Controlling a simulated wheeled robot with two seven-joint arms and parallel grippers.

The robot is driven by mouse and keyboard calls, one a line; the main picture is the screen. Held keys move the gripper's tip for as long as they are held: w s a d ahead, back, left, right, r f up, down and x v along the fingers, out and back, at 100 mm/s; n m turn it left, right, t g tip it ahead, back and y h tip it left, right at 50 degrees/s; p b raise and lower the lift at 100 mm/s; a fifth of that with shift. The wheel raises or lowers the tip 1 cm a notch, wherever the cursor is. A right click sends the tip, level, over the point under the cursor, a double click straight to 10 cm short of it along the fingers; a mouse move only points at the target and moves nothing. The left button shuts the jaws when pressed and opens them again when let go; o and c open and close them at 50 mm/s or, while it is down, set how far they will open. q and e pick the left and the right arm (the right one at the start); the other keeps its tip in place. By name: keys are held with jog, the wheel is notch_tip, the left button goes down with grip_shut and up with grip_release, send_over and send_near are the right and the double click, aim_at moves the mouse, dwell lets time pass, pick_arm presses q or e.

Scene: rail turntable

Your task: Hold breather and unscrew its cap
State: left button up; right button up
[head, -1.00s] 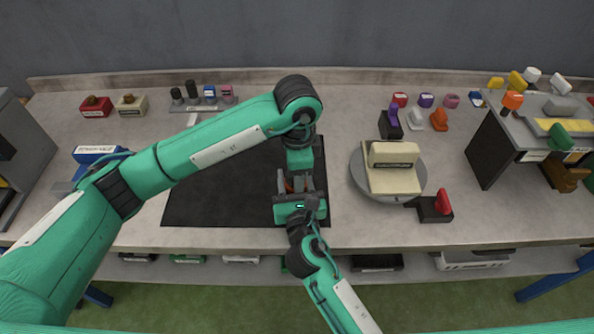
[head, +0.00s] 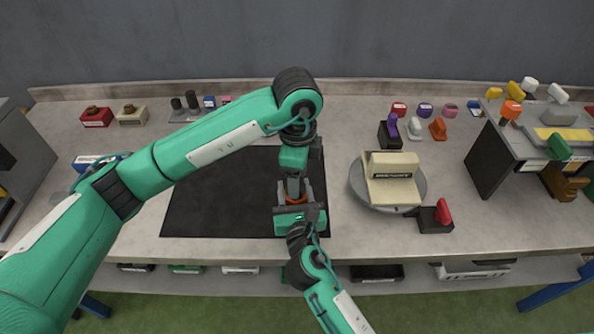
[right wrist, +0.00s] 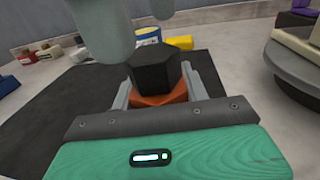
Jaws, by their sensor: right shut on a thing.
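The breather has an orange body (right wrist: 160,95) and a black hexagonal cap (right wrist: 155,66). It stands upright in the right wrist view, and a bit of orange shows in the head view (head: 296,199). My right gripper (head: 296,203) is shut on the orange body, one finger on each side of it. My left gripper (head: 292,184) points down from above, over the breather. Its two fingers show at the top of the right wrist view (right wrist: 135,25), spread apart above the cap with nothing seen between them. The cap is on the body.
A black mat (head: 220,195) lies under the arms. A round grey turntable (head: 358,190) with a cream block (head: 392,185) stands to the right, beside a black block with a red part (head: 436,217). Several small coloured parts line the back. A shelf unit (head: 487,155) stands at far right.

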pick_arm(q)
jog(key=m, duration=0.4)
jog(key=shift+m, duration=0.3)
jog(key=m, duration=0.4)
jog(key=shift+s, duration=0.1)
jog(key=shift+f, duration=0.1)
jog(key=shift+f, duration=1.95)
